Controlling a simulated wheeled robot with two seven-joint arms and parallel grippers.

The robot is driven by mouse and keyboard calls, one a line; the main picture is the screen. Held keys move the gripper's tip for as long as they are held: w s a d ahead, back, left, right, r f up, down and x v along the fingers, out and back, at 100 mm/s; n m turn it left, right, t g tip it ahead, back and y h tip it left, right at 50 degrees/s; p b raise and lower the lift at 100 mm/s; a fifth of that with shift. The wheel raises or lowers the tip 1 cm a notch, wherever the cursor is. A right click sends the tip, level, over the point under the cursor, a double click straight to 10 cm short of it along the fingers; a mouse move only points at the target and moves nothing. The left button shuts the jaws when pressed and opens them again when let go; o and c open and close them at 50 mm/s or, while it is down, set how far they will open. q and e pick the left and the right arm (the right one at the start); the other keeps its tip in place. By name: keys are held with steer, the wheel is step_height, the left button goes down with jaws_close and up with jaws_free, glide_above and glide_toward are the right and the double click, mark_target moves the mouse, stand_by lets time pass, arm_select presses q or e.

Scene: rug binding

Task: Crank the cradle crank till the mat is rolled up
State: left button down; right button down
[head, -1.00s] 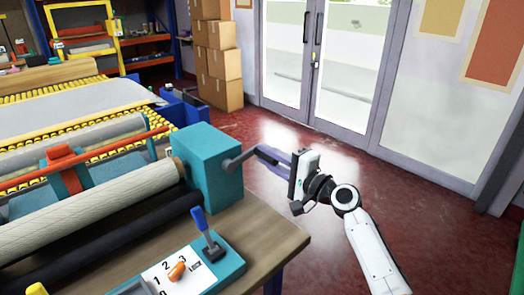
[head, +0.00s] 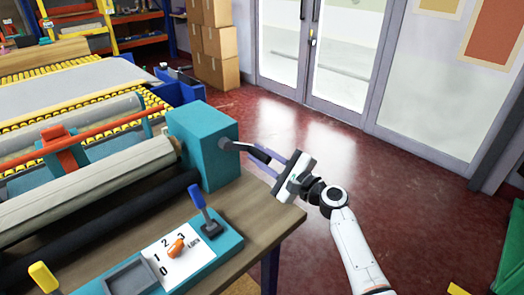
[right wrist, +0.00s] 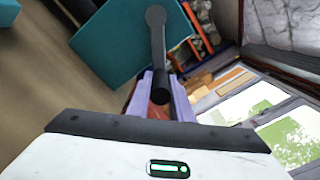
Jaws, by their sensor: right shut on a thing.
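The cradle crank (head: 236,146) is a dark arm with a black handle on the right side of a teal box (head: 205,150). My right gripper (head: 266,163) has its purple fingers shut on the handle. In the right wrist view, the fingers (right wrist: 164,94) lie on both sides of the black handle (right wrist: 158,101), partly hiding it, and the crank arm (right wrist: 155,45) leads away to the teal box. A cream roll (head: 90,187), seemingly the mat, lies left of the box; whether it is fully rolled I cannot tell. My left gripper is not in view.
A control panel (head: 160,255) with a blue lever (head: 198,196) and an orange knob (head: 176,247) is on the wooden table's near side. A black roller (head: 110,217) lies alongside the cream roll. Open red floor is at right; cardboard boxes (head: 215,45) stand behind.

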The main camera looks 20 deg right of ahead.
steer(key=shift+s+a+f, duration=0.1)
steer(key=shift+a+f, duration=0.05)
steer(key=shift+f, duration=0.3)
steer(key=c, duration=1.7)
jaws_free()
steer(key=shift+o, duration=0.6)
steer(key=shift+r, duration=0.15)
steer(key=v, duration=1)
steer(key=shift+s, duration=0.15)
